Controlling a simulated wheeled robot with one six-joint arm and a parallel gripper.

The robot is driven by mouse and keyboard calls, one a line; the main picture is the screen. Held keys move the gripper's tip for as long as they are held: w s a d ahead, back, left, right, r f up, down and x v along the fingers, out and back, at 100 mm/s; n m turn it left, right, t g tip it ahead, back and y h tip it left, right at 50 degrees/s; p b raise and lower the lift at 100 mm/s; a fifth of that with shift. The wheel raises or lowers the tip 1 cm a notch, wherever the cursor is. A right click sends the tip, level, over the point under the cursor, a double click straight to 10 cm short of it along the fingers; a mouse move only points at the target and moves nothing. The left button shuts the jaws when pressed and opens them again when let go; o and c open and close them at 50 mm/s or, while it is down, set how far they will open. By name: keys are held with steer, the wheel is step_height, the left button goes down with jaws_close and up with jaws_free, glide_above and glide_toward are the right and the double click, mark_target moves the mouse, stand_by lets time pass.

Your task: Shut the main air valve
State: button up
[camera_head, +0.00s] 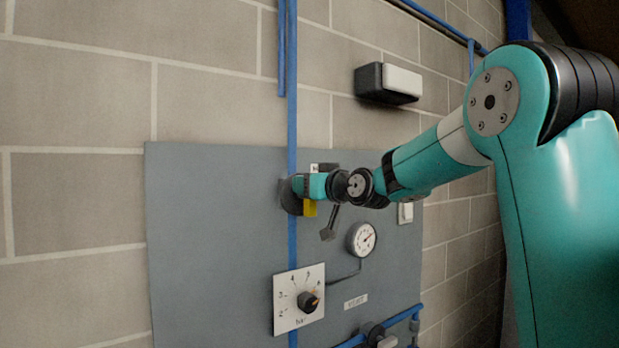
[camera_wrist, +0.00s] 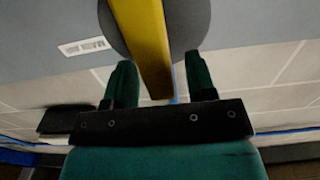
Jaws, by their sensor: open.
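The main air valve has a yellow lever (camera_head: 309,208) in front of a dark round disc (camera_head: 287,196) on the blue vertical pipe, high on the grey panel. My gripper (camera_head: 306,187) is at the valve and hides part of it. In the wrist view the yellow lever (camera_wrist: 146,45) runs down between the two green fingers of my gripper (camera_wrist: 158,78). The fingers are open, with a gap visible on each side of the lever. The dark disc (camera_wrist: 192,22) shows behind the lever there.
Below the valve, the grey panel (camera_head: 210,260) carries a round gauge (camera_head: 362,239), a dial plate with a black knob (camera_head: 308,302) and a small label (camera_head: 356,301). Blue piping with a dark fitting (camera_head: 375,335) runs along the bottom. A black-and-white box (camera_head: 388,83) juts from the wall above my arm.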

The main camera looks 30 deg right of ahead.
steer(key=shift+w, duration=0.1)
steer(key=c, duration=0.9)
steer(key=shift+d+f, duration=0.1)
steer(key=m+b, duration=0.1)
steer(key=m, duration=0.1)
steer(key=d+m+b, duration=0.1)
steer(key=m+b, duration=0.1)
steer(key=shift+f+m, duration=0.15)
steer(key=shift+m, duration=0.25)
steer(key=shift+d+f+m+b, duration=0.25)
steer(key=shift+f+m+b, duration=0.15)
steer(key=shift+m, duration=1.75)
steer(key=shift+d+f+m+b, duration=0.3)
steer(key=shift+f+m, duration=0.05)
steer(key=shift+m, duration=1.85)
steer(key=shift+d+f+m+b, duration=0.25)
steer(key=shift+f+m+b, duration=0.15)
steer(key=shift+m, duration=1.75)
